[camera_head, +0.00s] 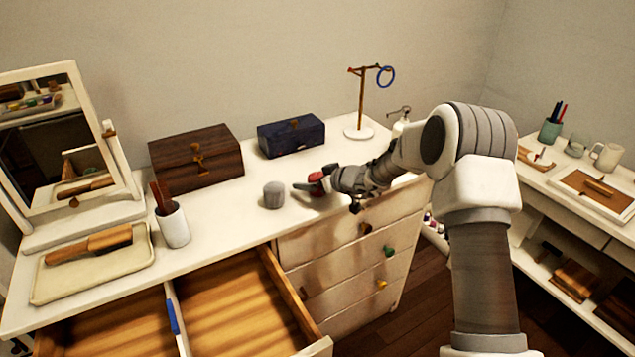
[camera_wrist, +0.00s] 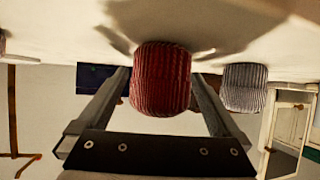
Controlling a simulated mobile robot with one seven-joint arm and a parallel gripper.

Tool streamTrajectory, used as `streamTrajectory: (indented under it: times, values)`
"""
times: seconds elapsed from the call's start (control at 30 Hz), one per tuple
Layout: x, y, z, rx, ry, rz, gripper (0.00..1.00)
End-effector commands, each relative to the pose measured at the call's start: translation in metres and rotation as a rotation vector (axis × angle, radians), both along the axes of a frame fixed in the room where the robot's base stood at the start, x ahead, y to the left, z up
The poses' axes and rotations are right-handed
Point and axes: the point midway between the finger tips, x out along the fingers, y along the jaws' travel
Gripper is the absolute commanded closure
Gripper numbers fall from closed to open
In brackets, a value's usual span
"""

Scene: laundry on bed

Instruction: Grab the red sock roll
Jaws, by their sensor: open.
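The red sock roll (camera_head: 316,178) is a small ribbed bundle on the white dresser top, partly hidden by my gripper in the head view. My gripper (camera_head: 309,186) is open, low over the dresser top, with its fingers around the roll. In the wrist view, which looks upside down, the red sock roll (camera_wrist: 162,80) sits between the two fingers of my gripper (camera_wrist: 162,76). Slim gaps seem to show beside it; I cannot tell whether either finger touches it.
A grey sock roll (camera_head: 273,195) stands close to the left of my gripper. A dark wooden box (camera_head: 196,158), a blue box (camera_head: 291,136) and a jewelry stand (camera_head: 359,132) are behind. An open drawer (camera_head: 245,310) juts out in front.

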Motion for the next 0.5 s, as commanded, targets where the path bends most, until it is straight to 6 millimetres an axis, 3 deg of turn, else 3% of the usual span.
streamTrajectory:
  times: [0.37, 0.5]
  values:
    - [0.0050, 0.0048, -0.0044, 0.000, 0.000, -0.001, 0.00]
    - [0.0050, 0.0047, -0.0043, 0.000, 0.000, -0.001, 0.25]
